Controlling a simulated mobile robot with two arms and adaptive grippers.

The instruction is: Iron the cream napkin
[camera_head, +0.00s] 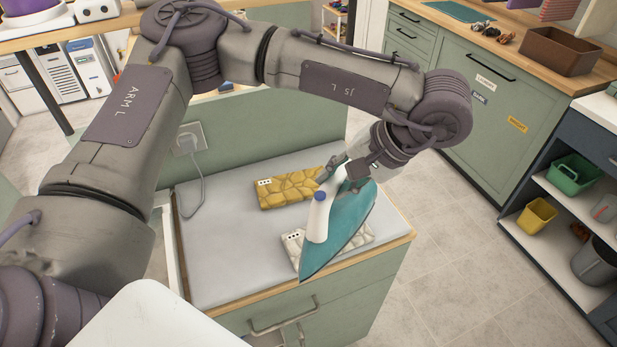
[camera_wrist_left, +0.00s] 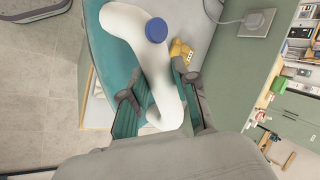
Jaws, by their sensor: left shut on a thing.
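My left gripper (camera_head: 345,176) is shut on the white handle of the teal iron (camera_head: 345,222). The iron is tilted, its tip pointing down and toward the front of the ironing surface (camera_head: 232,247). The cream napkin (camera_head: 293,241), with a pale stone-like pattern, lies on the grey surface, partly hidden behind the iron. I cannot tell whether the iron touches it. A yellow patterned napkin (camera_head: 290,187) lies farther back. In the left wrist view the iron's white handle (camera_wrist_left: 150,70) with a blue knob is between the fingers (camera_wrist_left: 158,105). My right gripper is not in view.
A wall socket (camera_head: 190,138) with a plugged-in cord is on the green panel behind the surface. A green cabinet (camera_head: 470,115) with a brown box (camera_head: 560,52) stands back right. Open shelves with a green basket (camera_head: 574,174) and yellow bin (camera_head: 537,215) are at right. The surface's left part is clear.

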